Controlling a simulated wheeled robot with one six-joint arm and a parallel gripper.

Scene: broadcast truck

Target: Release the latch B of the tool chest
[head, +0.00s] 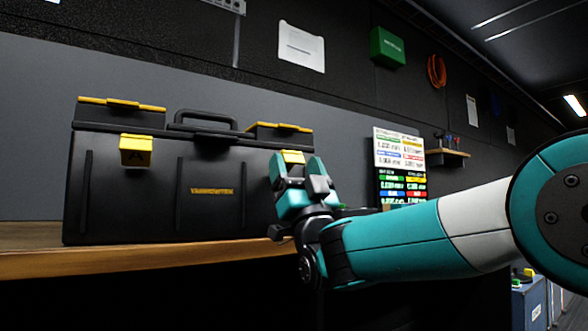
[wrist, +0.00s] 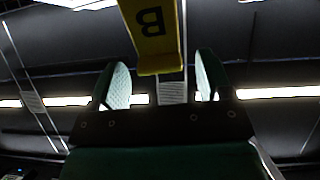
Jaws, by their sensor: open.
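The black tool chest (head: 215,185) stands on a wooden shelf, with a yellow latch marked A (head: 135,150) on the left of its front. The other yellow latch (head: 292,157) is on the right of the front, partly hidden behind my gripper (head: 297,170). In the wrist view, latch B (wrist: 153,38) hangs at the top centre with its letter upside down. My gripper (wrist: 160,82) is open, its two fingers to the left and right of the latch's lower end, with a visible gap on each side. I cannot tell whether the latch lies between the fingertips in depth.
The wooden shelf (head: 150,252) runs under the chest, and its front edge lies below my gripper. A colourful chart board (head: 401,165) and a small wall shelf (head: 447,155) are to the right. A green box (head: 387,47) hangs on the wall.

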